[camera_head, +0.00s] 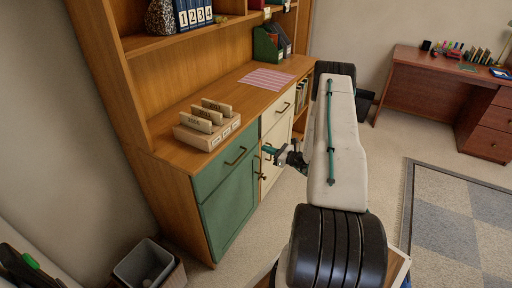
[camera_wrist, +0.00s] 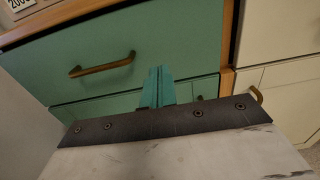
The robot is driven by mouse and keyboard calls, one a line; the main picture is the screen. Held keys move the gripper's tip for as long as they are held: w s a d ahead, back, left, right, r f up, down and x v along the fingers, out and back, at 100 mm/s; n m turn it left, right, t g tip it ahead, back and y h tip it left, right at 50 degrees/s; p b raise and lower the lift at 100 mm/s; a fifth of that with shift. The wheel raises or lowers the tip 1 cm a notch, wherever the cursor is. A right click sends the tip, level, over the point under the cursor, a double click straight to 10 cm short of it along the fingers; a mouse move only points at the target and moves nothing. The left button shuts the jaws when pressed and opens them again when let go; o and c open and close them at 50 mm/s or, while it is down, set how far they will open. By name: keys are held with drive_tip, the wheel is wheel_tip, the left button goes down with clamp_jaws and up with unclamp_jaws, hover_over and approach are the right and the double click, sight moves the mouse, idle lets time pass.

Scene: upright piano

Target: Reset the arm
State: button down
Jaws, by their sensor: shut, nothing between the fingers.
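My gripper (camera_head: 272,152) is in front of the wooden cabinet, near the seam between its green and cream fronts. Its teal fingers also show in the wrist view (camera_wrist: 157,88), pressed together and empty. In the wrist view they point toward the green cabinet front, below and right of a brass drawer handle (camera_wrist: 102,65). I cannot tell whether the fingertips touch the front. My arm reaches across the middle of the head view and hides part of the cabinet's right end.
The wooden cabinet has a green drawer (camera_head: 228,158), a green door (camera_head: 232,205) and cream fronts (camera_head: 276,136). A card holder (camera_head: 207,133) and a pink striped sheet (camera_head: 267,79) lie on top. A grey bin (camera_head: 144,263), a desk (camera_head: 430,88) and a checked rug (camera_head: 450,215) stand around open floor.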

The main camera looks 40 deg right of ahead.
drive_tip(key=v, duration=0.5)
drive_tip(key=shift+s+a, duration=0.25)
drive_tip(key=shift+s, duration=0.2)
